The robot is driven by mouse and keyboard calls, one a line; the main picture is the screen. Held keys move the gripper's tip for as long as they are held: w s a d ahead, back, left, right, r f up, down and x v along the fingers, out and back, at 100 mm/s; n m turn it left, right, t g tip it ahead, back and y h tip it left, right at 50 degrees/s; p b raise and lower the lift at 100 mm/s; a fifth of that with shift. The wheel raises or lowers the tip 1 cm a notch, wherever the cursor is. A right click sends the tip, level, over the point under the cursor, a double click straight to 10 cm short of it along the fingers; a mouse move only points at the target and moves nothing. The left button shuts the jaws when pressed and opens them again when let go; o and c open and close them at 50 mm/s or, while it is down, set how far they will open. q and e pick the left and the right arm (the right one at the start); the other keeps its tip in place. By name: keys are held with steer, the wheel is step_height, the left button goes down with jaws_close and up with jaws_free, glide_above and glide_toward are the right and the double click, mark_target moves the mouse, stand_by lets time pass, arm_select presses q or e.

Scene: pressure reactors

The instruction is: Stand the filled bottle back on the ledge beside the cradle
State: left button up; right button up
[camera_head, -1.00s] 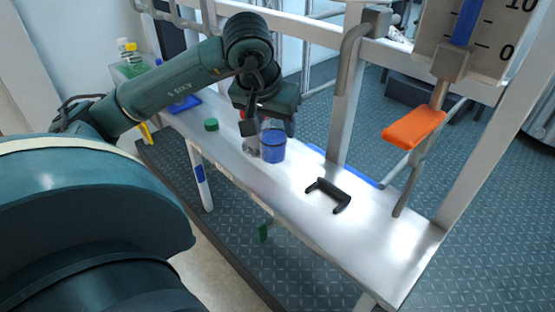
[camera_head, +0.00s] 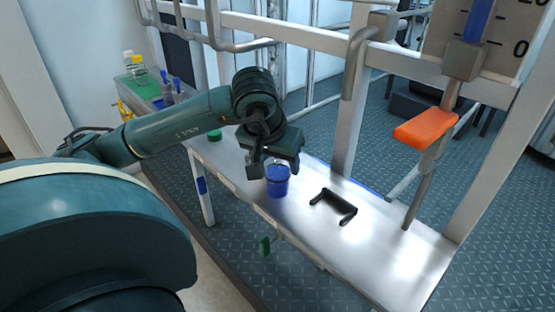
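The bottle (camera_head: 277,182), with blue liquid in it, is upright over the front part of the metal ledge (camera_head: 385,255), left of the cradle. My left gripper (camera_head: 273,167) is around its upper part from above and appears shut on it. The gripper hides the bottle's top and neck. I cannot tell whether the bottle's base touches the ledge. The black cradle (camera_head: 334,205) lies on the ledge, empty, to the right of the bottle. My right gripper is not in view.
A green cap (camera_head: 214,135) lies on the ledge behind my gripper. Several small bottles stand at the far left end. The ledge right of the cradle is clear.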

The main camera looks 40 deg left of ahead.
arm_select(q)
steer(key=o, duration=0.3)
